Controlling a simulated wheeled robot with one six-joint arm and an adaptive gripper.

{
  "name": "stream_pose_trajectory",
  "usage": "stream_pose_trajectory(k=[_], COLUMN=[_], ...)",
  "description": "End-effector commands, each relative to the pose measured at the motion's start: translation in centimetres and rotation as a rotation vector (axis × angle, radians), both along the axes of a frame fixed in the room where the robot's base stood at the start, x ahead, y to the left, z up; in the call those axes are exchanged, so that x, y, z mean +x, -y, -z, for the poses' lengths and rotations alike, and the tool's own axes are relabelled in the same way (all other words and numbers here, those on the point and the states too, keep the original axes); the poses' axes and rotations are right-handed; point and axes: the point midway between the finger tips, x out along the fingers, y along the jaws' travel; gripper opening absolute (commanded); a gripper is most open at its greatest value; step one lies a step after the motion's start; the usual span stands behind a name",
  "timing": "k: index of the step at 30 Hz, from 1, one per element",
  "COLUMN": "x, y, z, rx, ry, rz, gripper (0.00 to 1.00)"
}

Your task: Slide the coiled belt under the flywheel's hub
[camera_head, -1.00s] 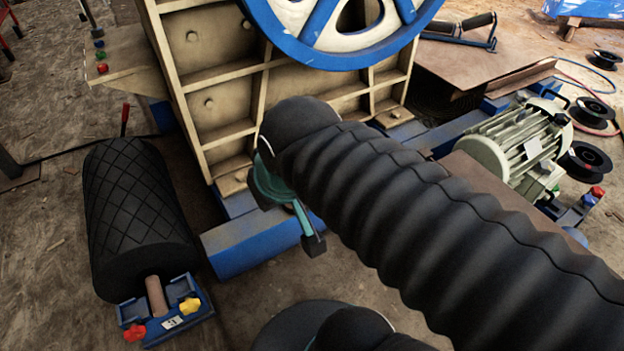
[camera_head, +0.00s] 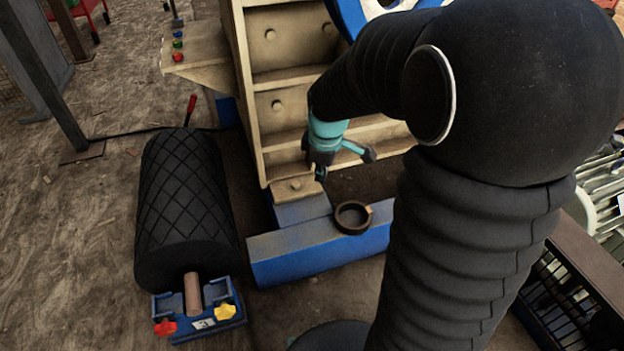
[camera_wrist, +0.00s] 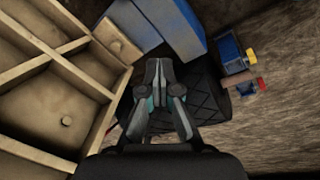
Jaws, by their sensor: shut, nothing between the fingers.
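The coiled belt (camera_head: 352,217), a dark brown ring, lies flat on top of the blue base beam (camera_head: 290,257) in the head view. I do not see it in the wrist view. The flywheel (camera_head: 347,14) shows only a piece of blue rim and white at the top edge; its hub is out of sight. My gripper (camera_head: 320,172) hangs beside the cream ribbed frame, above and left of the belt and apart from it. In the wrist view my gripper (camera_wrist: 158,68) is shut and empty, over the dark roller.
A black cross-patterned roller (camera_head: 187,205) lies left of the beam, its blue bracket (camera_head: 198,310) carrying red and yellow knobs. The cream ribbed frame (camera_head: 290,85) stands close to my gripper. My arm hides much of the right side.

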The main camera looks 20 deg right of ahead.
Motion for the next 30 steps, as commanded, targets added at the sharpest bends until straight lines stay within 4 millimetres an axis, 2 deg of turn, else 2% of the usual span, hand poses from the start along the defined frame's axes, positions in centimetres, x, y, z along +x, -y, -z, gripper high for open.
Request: stream_pose_trajectory(k=[1, 9, 12, 15, 18, 26, 30], x=[1.2, 5.8, 6.8, 7.4, 7.7, 7.9, 7.8], y=[0.3, 1.9, 2.4, 2.8, 3.0, 3.1, 3.1], z=[2.4, 13.0, 16.5, 19.2, 20.9, 23.3, 25.6], rx=[-0.010, -0.044, -0.048, -0.049, -0.049, -0.049, -0.047], ry=[-0.028, -0.130, -0.159, -0.178, -0.191, -0.198, -0.200], rz=[-0.057, -0.386, -0.489, -0.567, -0.617, -0.652, -0.650], gripper=[0.00, 0.00, 0.00, 0.00, 0.00, 0.00, 0.00])
